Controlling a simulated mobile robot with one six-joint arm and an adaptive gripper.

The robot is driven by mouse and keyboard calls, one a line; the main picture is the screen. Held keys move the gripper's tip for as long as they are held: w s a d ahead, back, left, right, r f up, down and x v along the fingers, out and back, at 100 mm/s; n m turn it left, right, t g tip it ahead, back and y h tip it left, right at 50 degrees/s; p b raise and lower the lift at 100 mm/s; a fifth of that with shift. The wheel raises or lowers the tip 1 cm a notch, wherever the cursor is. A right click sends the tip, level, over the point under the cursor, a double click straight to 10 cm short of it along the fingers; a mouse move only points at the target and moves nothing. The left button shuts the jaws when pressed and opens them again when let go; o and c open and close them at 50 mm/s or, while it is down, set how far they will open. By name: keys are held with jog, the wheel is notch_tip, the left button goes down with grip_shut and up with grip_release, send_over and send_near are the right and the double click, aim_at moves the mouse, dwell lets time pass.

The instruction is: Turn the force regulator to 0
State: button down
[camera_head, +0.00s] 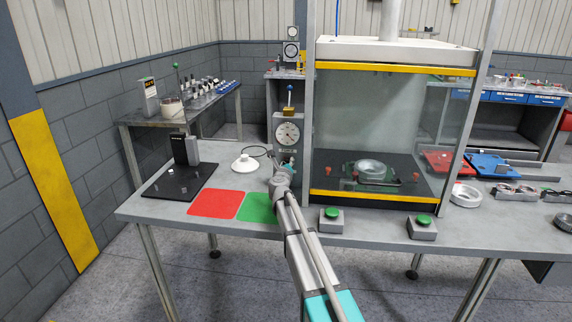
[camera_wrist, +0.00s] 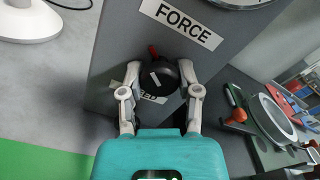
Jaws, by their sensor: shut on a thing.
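The force regulator is a round black knob (camera_wrist: 158,82) with a white mark and a small red part at its top, on a grey panel (camera_wrist: 120,50) below a "FORCE" label (camera_wrist: 181,22). My gripper (camera_wrist: 157,84) is shut on the knob, one finger on each side. A second label under the knob is partly hidden. In the head view, my gripper (camera_head: 279,182) is at the lower part of the grey column (camera_head: 273,100), and my arm hides the knob. The round white gauge (camera_head: 288,133) is on the column above it; its reading is too small to tell.
The glass-fronted press (camera_head: 375,125) stands right of the column, with green buttons (camera_head: 331,213) (camera_head: 422,220) in front. Red (camera_head: 214,202) and green (camera_head: 257,208) mats and a white round-based stand (camera_head: 245,164) lie left. A black plate (camera_head: 178,187) is at the far left.

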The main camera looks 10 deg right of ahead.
jog(key=n, duration=0.4)
jog(key=shift+n, duration=0.3)
jog(key=n, duration=0.3)
jog(key=shift+n, duration=0.4)
jog(key=n, duration=0.4)
jog(key=shift+r+n, duration=0.1)
jog(key=shift+n, duration=2.1)
jog(key=shift+c, duration=1.5)
grip_release()
